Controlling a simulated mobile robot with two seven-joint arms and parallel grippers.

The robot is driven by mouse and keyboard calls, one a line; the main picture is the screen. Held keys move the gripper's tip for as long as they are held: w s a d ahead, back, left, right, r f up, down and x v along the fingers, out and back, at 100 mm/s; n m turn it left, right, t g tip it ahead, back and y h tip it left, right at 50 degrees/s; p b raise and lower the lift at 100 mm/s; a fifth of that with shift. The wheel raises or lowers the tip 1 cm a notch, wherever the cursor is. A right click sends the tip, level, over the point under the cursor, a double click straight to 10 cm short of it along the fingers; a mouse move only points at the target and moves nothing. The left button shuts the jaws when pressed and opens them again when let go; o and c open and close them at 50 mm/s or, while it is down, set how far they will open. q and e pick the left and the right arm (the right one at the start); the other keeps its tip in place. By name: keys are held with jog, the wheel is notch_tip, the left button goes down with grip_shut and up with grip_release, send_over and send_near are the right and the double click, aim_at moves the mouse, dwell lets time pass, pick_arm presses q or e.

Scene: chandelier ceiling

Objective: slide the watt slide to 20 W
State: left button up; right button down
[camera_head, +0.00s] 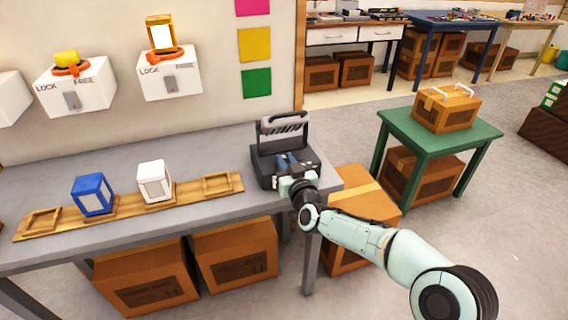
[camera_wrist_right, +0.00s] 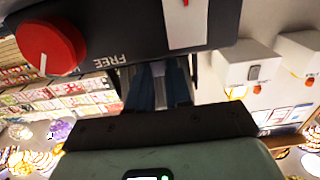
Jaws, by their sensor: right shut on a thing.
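A dark grey device with a carry handle (camera_head: 284,123) stands on the right end of the grey bench (camera_head: 225,155). My right gripper (camera_head: 288,162) reaches over its front from the right, with blue-grey fingers at the device. In the right wrist view the device's dark panel (camera_wrist_right: 120,35) fills the top, with the upside-down word FREE and a red knob (camera_wrist_right: 50,47) with a white pointer line. There the fingers (camera_wrist_right: 166,86) are shut on a small part at the panel's edge, taken as the watt slide, mostly hidden between them. No watt marks are readable. My left gripper is out of view.
A wooden rack (camera_head: 62,222) left of the device holds a blue lantern-like block (camera_head: 92,194) and a white one (camera_head: 154,180). White LOCK/FREE boxes (camera_head: 170,81) hang on the wall. Cardboard boxes (camera_head: 362,202) stand below the bench. A green table (camera_head: 437,131) is at right.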

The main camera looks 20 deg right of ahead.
jog(key=shift+d, duration=1.2)
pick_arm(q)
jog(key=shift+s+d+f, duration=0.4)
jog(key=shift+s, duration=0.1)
pick_arm(e)
jog(key=shift+a, duration=0.1)
jog(key=c, duration=1)
grip_release()
jog(key=shift+c, duration=0.2)
jog(key=shift+a, duration=0.1)
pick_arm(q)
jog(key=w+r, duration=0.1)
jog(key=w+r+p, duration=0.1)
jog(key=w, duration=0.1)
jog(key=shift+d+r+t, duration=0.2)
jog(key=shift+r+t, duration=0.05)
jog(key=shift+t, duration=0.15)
pick_arm(e)
jog(key=s, duration=1.3)
jog(key=shift+s+d, duration=0.15)
jog(key=shift+d, duration=0.1)
